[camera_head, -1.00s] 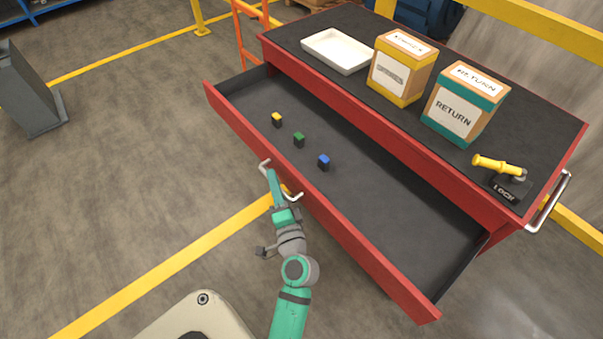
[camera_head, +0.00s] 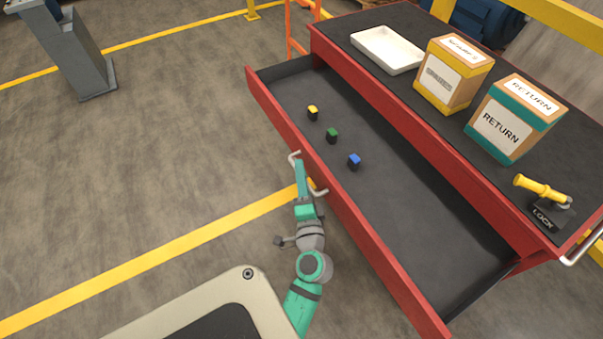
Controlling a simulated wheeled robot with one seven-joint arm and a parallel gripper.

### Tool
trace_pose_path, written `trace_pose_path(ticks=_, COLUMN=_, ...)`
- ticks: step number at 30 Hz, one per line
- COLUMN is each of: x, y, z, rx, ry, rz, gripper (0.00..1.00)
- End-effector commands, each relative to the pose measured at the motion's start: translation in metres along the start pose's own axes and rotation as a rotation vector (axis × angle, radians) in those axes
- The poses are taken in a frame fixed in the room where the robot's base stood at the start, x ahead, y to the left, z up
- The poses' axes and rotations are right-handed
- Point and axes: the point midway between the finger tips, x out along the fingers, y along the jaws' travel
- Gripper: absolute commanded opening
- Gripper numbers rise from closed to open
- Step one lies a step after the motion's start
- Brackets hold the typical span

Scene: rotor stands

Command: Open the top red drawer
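The top red drawer (camera_head: 352,217) is pulled far out of the red cabinet (camera_head: 420,137). Its dark floor shows, with a yellow-topped block (camera_head: 312,112), a green block (camera_head: 332,135) and a blue block (camera_head: 354,161) standing on it. The drawer's silver handle (camera_head: 321,192) is on its front face. My gripper (camera_head: 301,165) is at the handle, between its two ends. The fingers overlap the bar from this view, and I cannot tell whether they are closed on it.
On the cabinet top are a white tray (camera_head: 387,50), a yellow box (camera_head: 453,75), a teal RETURN box (camera_head: 514,119) and a yellow-handled lock (camera_head: 545,190). A grey stand (camera_head: 80,60) is at the upper left. Floor left of the drawer is clear.

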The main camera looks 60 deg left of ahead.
Motion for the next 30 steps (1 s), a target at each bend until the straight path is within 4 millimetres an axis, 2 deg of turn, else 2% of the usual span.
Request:
trace_pose_path(ticks=5, x=-0.014, y=0.001, z=0.0, rx=0.003, ry=0.002, rz=0.002, gripper=0.29)
trace_pose_path(ticks=18, x=-0.089, y=0.001, z=0.0, rx=0.002, ry=0.002, rz=0.003, gripper=0.29)
trace_pose_path(ticks=24, x=-0.105, y=0.001, z=0.0, rx=0.0, ry=0.001, rz=0.002, gripper=0.29)
trace_pose_path(ticks=30, x=-0.108, y=0.0, z=0.0, rx=0.0, ry=0.0, rz=0.0, gripper=0.29)
